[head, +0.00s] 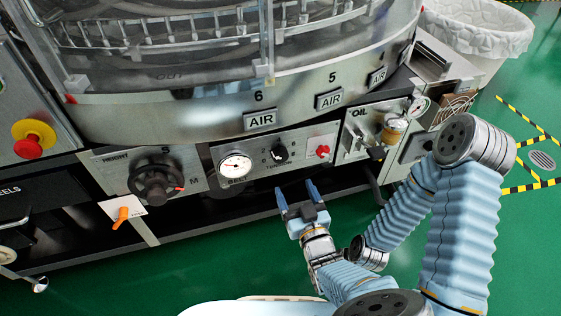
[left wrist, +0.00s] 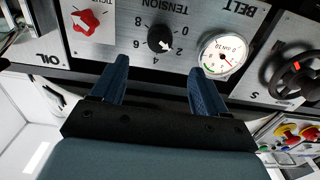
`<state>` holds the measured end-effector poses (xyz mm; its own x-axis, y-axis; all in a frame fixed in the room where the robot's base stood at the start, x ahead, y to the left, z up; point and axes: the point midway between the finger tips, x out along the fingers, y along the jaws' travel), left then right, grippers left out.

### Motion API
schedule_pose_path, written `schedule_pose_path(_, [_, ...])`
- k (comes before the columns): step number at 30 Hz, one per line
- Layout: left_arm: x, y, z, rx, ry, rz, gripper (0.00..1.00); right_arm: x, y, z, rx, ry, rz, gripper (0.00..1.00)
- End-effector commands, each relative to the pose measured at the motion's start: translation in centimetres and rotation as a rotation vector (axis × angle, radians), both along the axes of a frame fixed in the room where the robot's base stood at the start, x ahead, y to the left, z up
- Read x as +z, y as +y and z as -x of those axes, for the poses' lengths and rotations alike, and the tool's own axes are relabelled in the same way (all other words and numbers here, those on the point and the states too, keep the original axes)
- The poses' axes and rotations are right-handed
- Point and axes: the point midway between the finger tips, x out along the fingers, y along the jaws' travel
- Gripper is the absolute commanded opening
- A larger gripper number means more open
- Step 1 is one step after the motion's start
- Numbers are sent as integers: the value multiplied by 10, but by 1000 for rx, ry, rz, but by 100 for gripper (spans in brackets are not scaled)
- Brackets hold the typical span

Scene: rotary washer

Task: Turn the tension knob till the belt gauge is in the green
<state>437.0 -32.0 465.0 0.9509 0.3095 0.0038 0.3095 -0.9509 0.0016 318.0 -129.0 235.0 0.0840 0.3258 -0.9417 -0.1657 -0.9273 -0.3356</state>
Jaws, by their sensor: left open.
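The tension knob (head: 278,154) is a small black round knob on the white-grey front panel; it also shows upside down in the left wrist view (left wrist: 160,40), its white pointer near the 2. The belt gauge (head: 235,166) is a round white dial left of the knob; in the left wrist view the dial (left wrist: 222,54) has a green stretch on its rim, but I cannot tell exactly where the needle reads. My left gripper (head: 294,187) is open and empty, its blue fingers below and apart from the panel. In the left wrist view the knob lies beyond and between the fingertips. My right gripper is not in view.
A red switch (head: 323,152) is right of the knob. A black handwheel (head: 157,182) and an orange lever (head: 121,216) are to the left. The oil unit (head: 372,130) is to the right. The washer drum (head: 200,110) overhangs the panel. Green floor is open in front.

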Motion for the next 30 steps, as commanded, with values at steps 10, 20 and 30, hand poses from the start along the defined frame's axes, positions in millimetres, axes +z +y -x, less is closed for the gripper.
schedule_pose_path(10, [-1,25,-75,2,3,-1,75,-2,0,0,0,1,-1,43])
schedule_pose_path(20, [-1,34,-103,0,3,-1,75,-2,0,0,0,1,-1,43])
schedule_pose_path(30, [-1,34,-103,-1,4,-1,58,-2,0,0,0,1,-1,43])
